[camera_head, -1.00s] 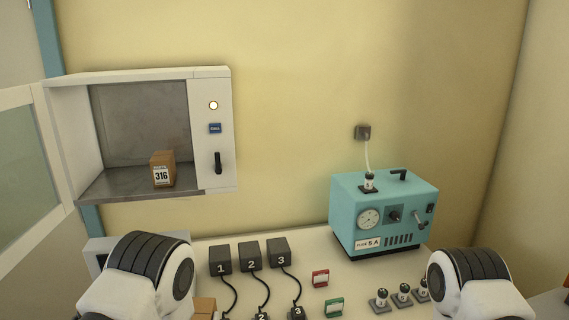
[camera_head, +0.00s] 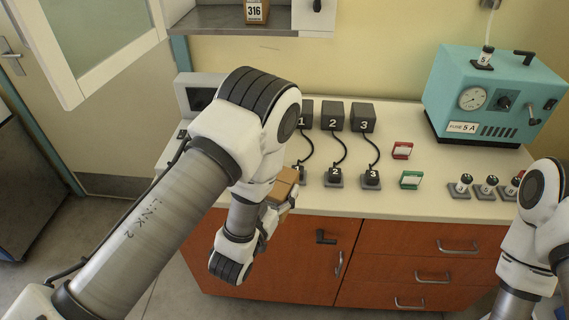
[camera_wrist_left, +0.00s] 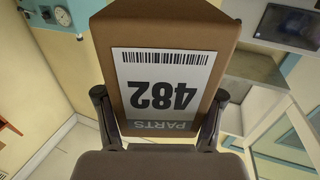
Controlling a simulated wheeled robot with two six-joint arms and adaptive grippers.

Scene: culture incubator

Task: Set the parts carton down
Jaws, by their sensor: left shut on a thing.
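A brown parts carton (camera_wrist_left: 164,85) with a white label reading 482 fills the middle of the left wrist view, its text upside down there. My left gripper (camera_wrist_left: 160,108) is shut on it, one dark finger on each side. In the head view the carton (camera_head: 284,185) is partly hidden behind my left arm, at the left front edge of the white counter (camera_head: 400,205). I cannot tell whether it touches the counter. My right gripper is out of view.
Three numbered dark blocks (camera_head: 332,122) with cords to small plugs stand on the counter, beside red (camera_head: 402,150) and green (camera_head: 411,180) holders. A small screen unit (camera_head: 200,92) is behind my left arm.

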